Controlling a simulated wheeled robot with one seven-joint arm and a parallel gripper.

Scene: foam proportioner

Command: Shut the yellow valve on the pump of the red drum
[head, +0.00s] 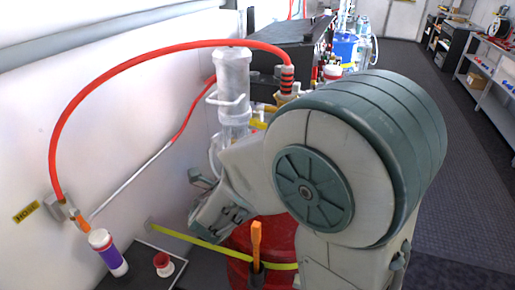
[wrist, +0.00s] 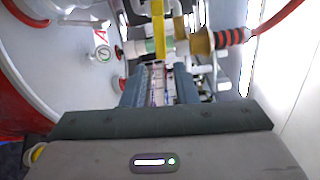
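The red drum (head: 262,238) stands low in the middle of the head view, largely hidden by my arm. In the wrist view its pale lid (wrist: 65,75) and red rim fill the left side. The yellow valve handle (wrist: 158,30) shows upright at the top middle of the wrist view, in front of the pump's pipe fittings (wrist: 185,44). My gripper (wrist: 161,72) has its two fingers apart, with the handle's lower end just beyond and between the fingertips. No contact can be made out. In the head view my gripper (head: 222,215) is beside the drum.
A red hose (head: 150,58) arches from the wall to the pump. A yellow strap (head: 195,241) and an orange handle (head: 256,240) are near the drum. Open floor (head: 465,180) lies right.

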